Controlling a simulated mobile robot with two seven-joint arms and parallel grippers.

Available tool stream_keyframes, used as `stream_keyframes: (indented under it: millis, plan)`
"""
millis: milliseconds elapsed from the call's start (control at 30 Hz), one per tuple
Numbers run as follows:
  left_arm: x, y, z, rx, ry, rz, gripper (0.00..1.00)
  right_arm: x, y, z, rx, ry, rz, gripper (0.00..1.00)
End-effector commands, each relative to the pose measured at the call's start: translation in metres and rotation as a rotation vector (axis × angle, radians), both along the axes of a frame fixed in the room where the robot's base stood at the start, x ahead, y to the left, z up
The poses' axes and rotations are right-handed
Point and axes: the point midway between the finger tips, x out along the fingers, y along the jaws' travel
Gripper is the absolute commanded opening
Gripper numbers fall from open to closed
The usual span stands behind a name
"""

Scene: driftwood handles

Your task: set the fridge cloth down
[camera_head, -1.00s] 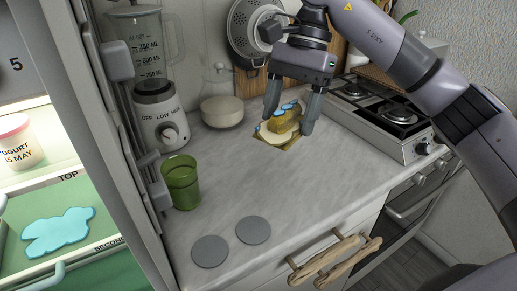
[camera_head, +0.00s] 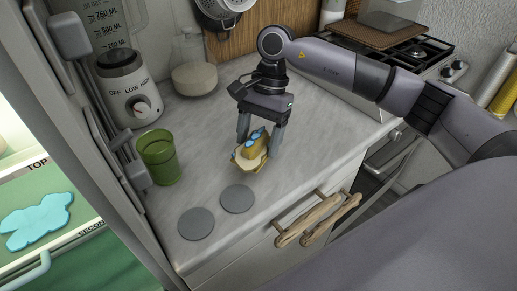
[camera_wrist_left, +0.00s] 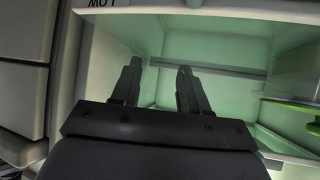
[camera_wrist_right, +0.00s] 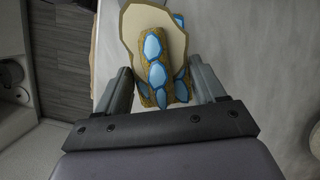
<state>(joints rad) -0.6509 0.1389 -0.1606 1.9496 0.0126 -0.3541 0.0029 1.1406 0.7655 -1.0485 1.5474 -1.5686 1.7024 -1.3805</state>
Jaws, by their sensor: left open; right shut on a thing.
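My right gripper (camera_head: 260,143) is shut on a tan and yellow-brown thing with blue oval patches (camera_head: 253,156), perhaps a folded cloth. It is over the grey counter, just behind the grey discs; I cannot tell whether it touches the counter. In the right wrist view this thing (camera_wrist_right: 144,32) shows a flat tan part and a thicker patterned part between the fingers. A flat light-blue irregular shape (camera_head: 36,220) lies on the green fridge shelf, and I cannot tell whether it is cloth. My left gripper (camera_wrist_left: 157,82) is open and empty, facing the pale green fridge interior.
Two flat grey discs (camera_head: 196,223) lie near the counter's front edge. A green cup (camera_head: 159,158) and a blender (camera_head: 128,90) stand at the left by the fridge. A jar (camera_head: 194,76) stands behind. The stove (camera_head: 413,50) is at the back right. The counter (camera_head: 310,145) right of the gripper is clear.

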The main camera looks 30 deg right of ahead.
Motion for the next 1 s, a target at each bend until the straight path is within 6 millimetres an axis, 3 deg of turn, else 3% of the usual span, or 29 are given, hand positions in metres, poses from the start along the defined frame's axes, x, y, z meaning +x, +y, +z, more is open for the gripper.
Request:
stream_keyframes:
  millis: [400,1000]
  plan:
    - [0.0,0.0,0.007,0.001,0.0,0.001,0.44,0.0,0.0,-0.045,0.0,0.001,0.0,0.31]
    - [0.001,0.001,-0.007,0.002,-0.001,0.001,0.44,0.0,0.0,-0.057,0.0,0.001,0.001,0.31]
